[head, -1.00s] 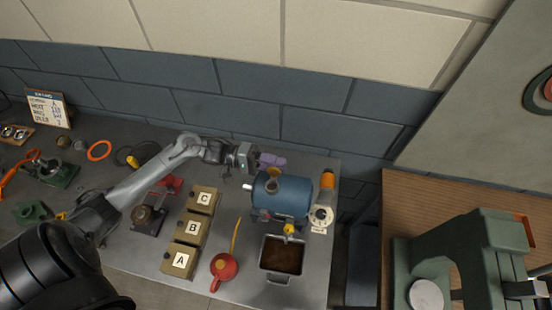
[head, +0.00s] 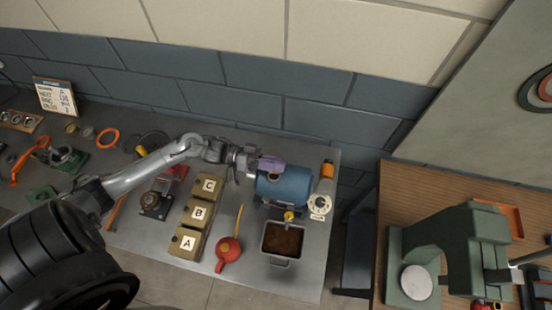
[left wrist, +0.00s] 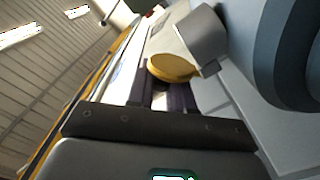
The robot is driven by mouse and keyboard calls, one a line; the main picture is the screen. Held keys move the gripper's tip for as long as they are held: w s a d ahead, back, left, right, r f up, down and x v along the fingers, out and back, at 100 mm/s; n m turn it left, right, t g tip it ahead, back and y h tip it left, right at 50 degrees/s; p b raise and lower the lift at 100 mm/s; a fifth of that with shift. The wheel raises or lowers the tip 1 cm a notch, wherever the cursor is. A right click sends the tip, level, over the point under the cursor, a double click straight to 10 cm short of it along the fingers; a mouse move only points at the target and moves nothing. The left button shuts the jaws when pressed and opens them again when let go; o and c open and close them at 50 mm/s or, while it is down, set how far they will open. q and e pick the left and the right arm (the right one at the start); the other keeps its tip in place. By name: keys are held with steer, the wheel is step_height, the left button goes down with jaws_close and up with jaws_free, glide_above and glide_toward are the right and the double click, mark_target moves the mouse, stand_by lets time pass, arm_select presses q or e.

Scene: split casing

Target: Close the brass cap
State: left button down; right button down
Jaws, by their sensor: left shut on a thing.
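The brass cap (left wrist: 173,68) shows in the left wrist view as a yellow-brown disc at my left fingertips, beside a grey cylindrical part (left wrist: 204,35). My left gripper (head: 249,161) is beside the upper left end of the blue casing (head: 284,188); in the left wrist view its two dark fingers (left wrist: 162,92) are shut on the cap. The casing's curved blue side also fills the right of that view (left wrist: 285,45). A round opening with a brownish rim (head: 273,175) shows on the casing's top. My gripper partly hides the cap in the head view. My right gripper is not in view.
An orange-topped part (head: 323,187) stands right of the casing.

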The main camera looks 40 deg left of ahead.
arm_select(q)
steer(key=m, duration=0.2)
steer(key=s+m, duration=0.1)
steer(key=shift+d+f+m, duration=0.25)
steer(key=shift+f+m, duration=0.1)
steer(key=shift+m, duration=0.05)
steer(key=shift+s+d+f+m+b, duration=0.15)
steer(key=shift+m+b, duration=0.1)
steer(key=shift+m, duration=0.5)
steer(key=shift+s+f+m+b, duration=0.15)
steer(key=shift+m+b, duration=0.1)
steer(key=shift+m, duration=0.45)
steer(key=shift+s+d+f+m+b, duration=0.15)
steer(key=shift+m+b, duration=0.1)
steer(key=shift+m, duration=0.5)
steer(key=c, duration=1.3)
jaws_free()
steer(key=shift+c, duration=0.2)
steer(key=shift+a, duration=0.1)
steer(key=shift+s+a+f, duration=0.1)
steer(key=shift+s+a, duration=0.1)
steer(key=b+v, duration=0.1)
steer(key=v, duration=0.9)
steer(key=shift+b, duration=0.35)
